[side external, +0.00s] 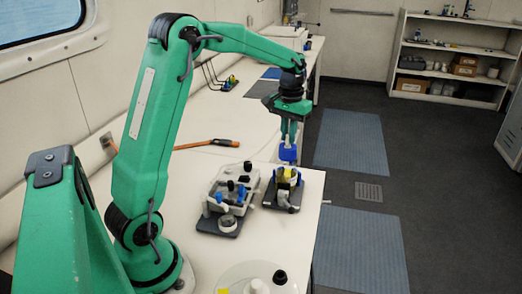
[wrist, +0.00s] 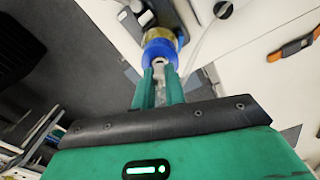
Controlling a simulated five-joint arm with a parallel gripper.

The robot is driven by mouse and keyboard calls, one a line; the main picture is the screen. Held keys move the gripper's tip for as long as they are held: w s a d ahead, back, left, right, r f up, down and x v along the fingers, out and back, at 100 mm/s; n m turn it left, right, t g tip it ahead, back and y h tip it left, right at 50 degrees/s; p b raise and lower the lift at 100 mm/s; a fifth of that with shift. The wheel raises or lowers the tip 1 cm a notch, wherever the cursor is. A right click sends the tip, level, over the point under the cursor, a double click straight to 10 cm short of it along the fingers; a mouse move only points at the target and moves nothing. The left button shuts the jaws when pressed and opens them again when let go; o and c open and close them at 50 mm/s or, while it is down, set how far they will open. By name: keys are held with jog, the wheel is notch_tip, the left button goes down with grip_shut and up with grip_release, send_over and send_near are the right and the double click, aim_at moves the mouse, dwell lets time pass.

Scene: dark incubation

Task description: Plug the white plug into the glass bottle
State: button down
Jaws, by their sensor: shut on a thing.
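In the side view the blue part (side external: 288,153) is directly under the fingers, above a yellow part (side external: 290,174) on a small dark stand. The clear glass is hard to make out. I cannot tell whether the plug is inside the mouth.
A grey and white device (side external: 229,196) with blue and black knobs stands left of the stand. A round plate (side external: 232,277) with a white piece and a black-topped piece is at the front. An orange-handled tool (side external: 222,142) lies further back. Bare bench (side external: 185,205) lies left of the device.

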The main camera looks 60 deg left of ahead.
jog(key=shift+f, duration=0.45)
dwell(0.5)
jog(key=c, duration=1.4)
grip_release()
jog(key=shift+o, duration=0.2)
jog(key=shift+r, duration=0.2)
jog(key=shift+r, duration=3.7)
